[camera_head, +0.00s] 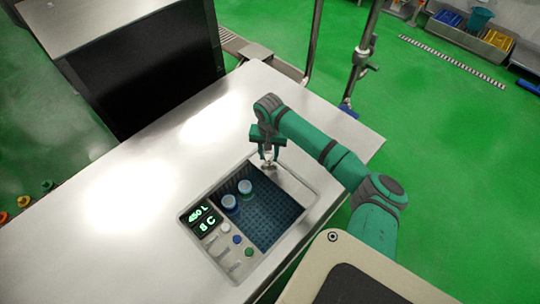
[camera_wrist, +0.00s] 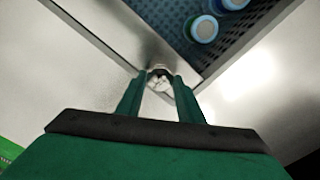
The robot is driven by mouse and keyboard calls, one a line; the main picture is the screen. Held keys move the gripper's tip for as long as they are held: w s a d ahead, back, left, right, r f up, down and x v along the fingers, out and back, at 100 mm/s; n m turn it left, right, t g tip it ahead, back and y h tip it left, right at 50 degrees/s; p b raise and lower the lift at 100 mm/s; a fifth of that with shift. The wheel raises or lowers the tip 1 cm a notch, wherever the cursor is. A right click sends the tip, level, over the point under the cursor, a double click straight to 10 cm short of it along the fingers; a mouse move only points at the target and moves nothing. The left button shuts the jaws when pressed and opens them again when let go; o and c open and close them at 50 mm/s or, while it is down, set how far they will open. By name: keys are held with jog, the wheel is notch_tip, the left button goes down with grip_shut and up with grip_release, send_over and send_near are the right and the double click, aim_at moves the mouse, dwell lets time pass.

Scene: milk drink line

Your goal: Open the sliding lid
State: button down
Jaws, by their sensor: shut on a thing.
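The sliding lid (camera_head: 290,183) is a flat silver panel at the far right end of the cooler recess (camera_head: 190,217); the rest of the recess is uncovered. My gripper (camera_head: 267,158) is at the lid's far left corner, pointing down. In the wrist view, my gripper (camera_wrist: 160,76) is shut on a small pale metal handle (camera_wrist: 160,84) by the edge of the lid (camera_wrist: 115,28). The fingers partly hide the handle.
A display reading 450 L and 8 C (camera_head: 203,220) and several buttons (camera_head: 237,239) line the near left side. The steel counter (camera_head: 110,205) is otherwise clear.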

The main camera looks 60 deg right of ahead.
jog(key=c, duration=1.2)
grip_release()
notch_tip(320, 180, up, 11)
jog(key=shift+f, duration=0.1)
